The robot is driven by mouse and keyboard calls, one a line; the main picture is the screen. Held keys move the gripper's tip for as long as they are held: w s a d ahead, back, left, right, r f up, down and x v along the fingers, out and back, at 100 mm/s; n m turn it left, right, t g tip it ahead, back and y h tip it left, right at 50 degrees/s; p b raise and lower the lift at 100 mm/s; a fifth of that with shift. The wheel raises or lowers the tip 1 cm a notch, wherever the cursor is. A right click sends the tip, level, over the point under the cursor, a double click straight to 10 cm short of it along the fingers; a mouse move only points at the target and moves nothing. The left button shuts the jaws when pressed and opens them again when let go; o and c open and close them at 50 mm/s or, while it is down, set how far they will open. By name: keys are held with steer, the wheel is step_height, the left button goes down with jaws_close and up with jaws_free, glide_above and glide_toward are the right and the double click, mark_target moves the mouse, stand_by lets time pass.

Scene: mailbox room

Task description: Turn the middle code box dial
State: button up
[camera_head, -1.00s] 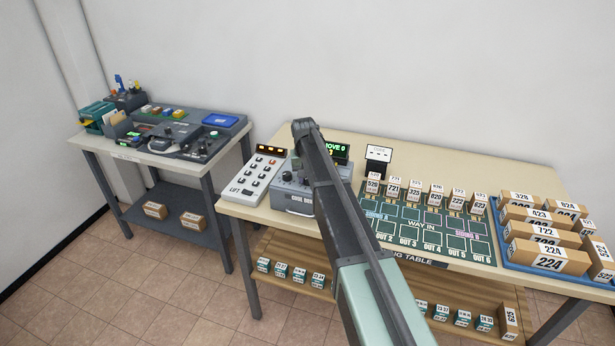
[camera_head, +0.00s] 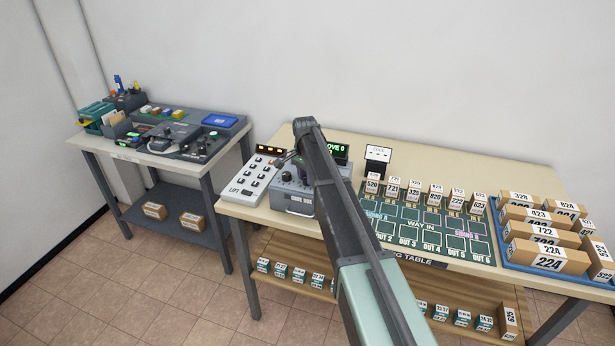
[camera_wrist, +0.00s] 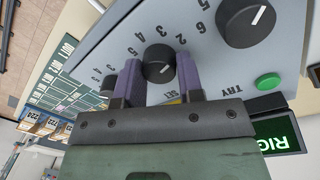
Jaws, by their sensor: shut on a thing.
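The grey code box (camera_head: 300,204) stands on the sorting table, left of its middle, partly hidden by my arm in the head view. In the wrist view its sloped face (camera_wrist: 105,50) fills much of the picture. The middle dial (camera_wrist: 158,58), black and round with a white pointer line and numbers around it, sits between the two purple fingers of my gripper (camera_wrist: 157,70). The fingers are shut on it from both sides. A larger-looking dial (camera_wrist: 247,20) is at upper right, and another dial at left is partly hidden by a finger. A green TRY button (camera_wrist: 268,81) is at right.
A white keypad panel (camera_head: 257,176) stands left of the box. A green-lit display (camera_head: 337,152), partly covered by my arm, is behind it. A dark green mat (camera_head: 440,232) with small numbered boxes and a blue tray (camera_head: 506,257) of parcels lie to the right.

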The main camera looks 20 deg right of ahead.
steer(key=shift+m, duration=0.6)
steer(key=o, duration=0.9)
steer(key=r+p, duration=1)
steer(key=shift+w+a+r+p, duration=0.1)
steer(key=shift+w+r+p, duration=0.2)
steer(key=shift+r+p, duration=0.1)
